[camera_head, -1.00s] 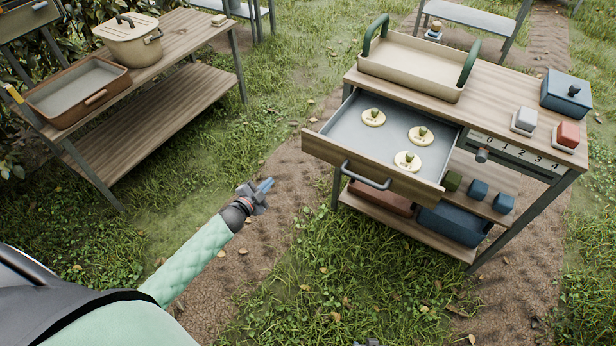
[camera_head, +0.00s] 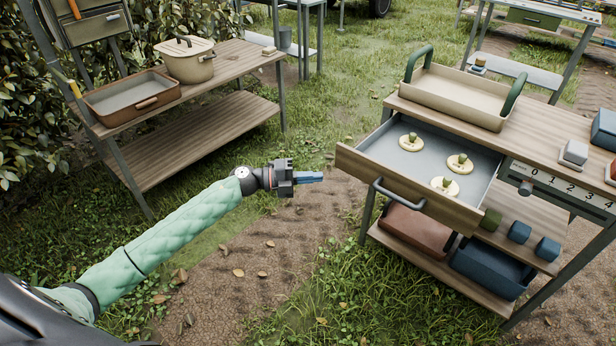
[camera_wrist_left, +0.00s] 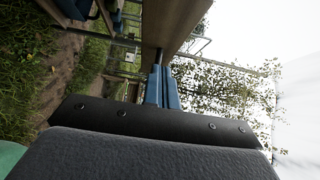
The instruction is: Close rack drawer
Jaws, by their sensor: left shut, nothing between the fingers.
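The rack drawer (camera_head: 400,188) stands pulled out of the wooden rack at the right, with a dark bar handle (camera_head: 398,194) on its front. Several pale round pieces with green tops lie inside it. My left gripper (camera_head: 312,177) is shut and empty, left of the drawer front and apart from it, with its blue fingers pointing right. In the left wrist view its blue fingers (camera_wrist_left: 162,88) are together, and a wooden panel shows just beyond them. My right gripper is not in view.
A cream tray with green handles (camera_head: 455,99) stands on the rack top. Brown and blue bins (camera_head: 490,270) sit on its lower shelf. A second wooden table (camera_head: 235,62) with a pot and brown tray stands at the left. Grass and a dirt path lie between.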

